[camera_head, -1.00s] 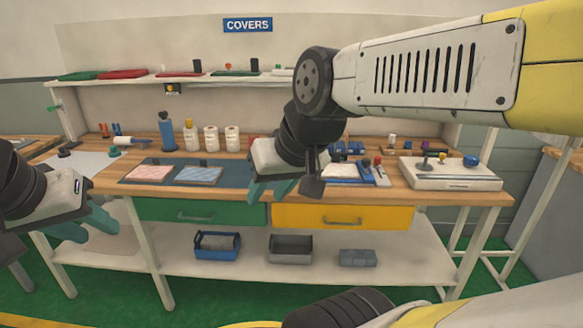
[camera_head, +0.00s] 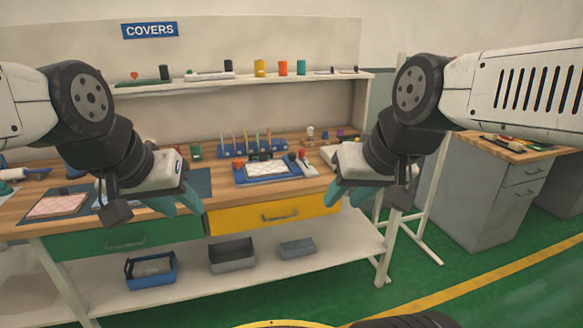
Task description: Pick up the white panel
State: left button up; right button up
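A white panel (camera_head: 267,169) with a faint grid pattern lies flat on a blue tray (camera_head: 291,175) on the wooden workbench, between my two grippers in the picture. My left gripper (camera_head: 176,201) is in front of the bench, left of the panel, with its teal fingers apart and nothing between them. My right gripper (camera_head: 347,194) is to the right of the panel, near the bench's right end, also with its teal fingers apart and empty. Neither gripper touches the panel.
A pink patterned panel (camera_head: 57,206) lies on a dark mat at the left. A blue rack (camera_head: 243,149) with upright sticks stands behind the tray. A white fixture (camera_head: 329,154) is partly hidden by my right gripper. Bins stand on the lower shelf (camera_head: 205,294).

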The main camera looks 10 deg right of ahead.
aim_at(264, 168)
jog(key=i+j+u, duration=0.1)
jog(key=i+u, duration=0.2)
jog(key=i, duration=1.3)
